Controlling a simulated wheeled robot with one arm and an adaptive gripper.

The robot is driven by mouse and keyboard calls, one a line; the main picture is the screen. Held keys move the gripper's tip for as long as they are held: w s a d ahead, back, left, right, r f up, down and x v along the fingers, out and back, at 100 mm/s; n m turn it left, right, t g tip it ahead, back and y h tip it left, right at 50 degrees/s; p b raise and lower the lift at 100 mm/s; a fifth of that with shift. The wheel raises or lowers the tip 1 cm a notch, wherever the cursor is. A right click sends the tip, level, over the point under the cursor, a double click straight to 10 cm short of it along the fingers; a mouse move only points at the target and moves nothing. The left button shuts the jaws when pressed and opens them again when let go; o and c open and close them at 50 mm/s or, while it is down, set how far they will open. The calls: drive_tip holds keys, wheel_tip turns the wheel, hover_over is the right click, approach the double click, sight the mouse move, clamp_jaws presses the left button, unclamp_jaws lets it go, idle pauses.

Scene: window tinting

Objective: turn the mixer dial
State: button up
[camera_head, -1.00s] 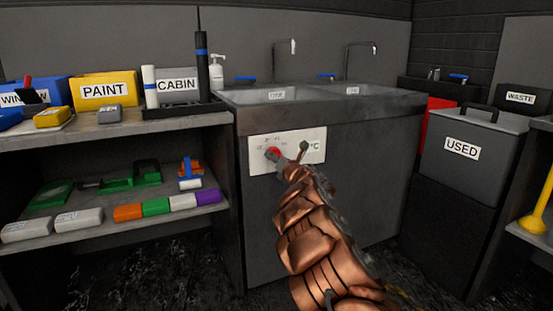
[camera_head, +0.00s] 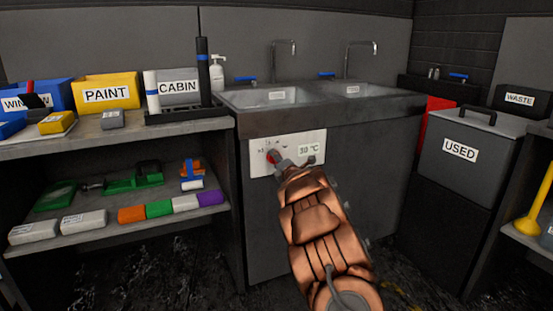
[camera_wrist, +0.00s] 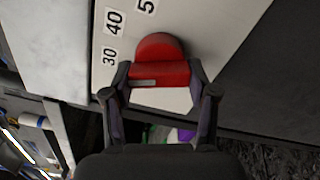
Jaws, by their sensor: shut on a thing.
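The mixer dial (camera_wrist: 160,50) is a red knob on a white panel (camera_head: 262,166) on the front of the sink cabinet. In the wrist view, my gripper (camera_wrist: 160,88) has a finger on each side of the dial's raised grip and is shut on it. The numbers 30 and 40 and part of a 5 are printed on the panel beside the dial.
A double sink (camera_head: 300,97) with two taps is above the panel. A shelf unit (camera_head: 120,132) with labelled boxes stands at left. A grey bin marked USED (camera_head: 462,170) stands at right. The cabinet front (camera_head: 380,180) right of my arm is clear.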

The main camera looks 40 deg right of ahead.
idle(0.3)
drive_tip(key=o, duration=1.2)
drive_tip(key=shift+c, duration=0.2)
drive_tip(key=v, duration=1.2)
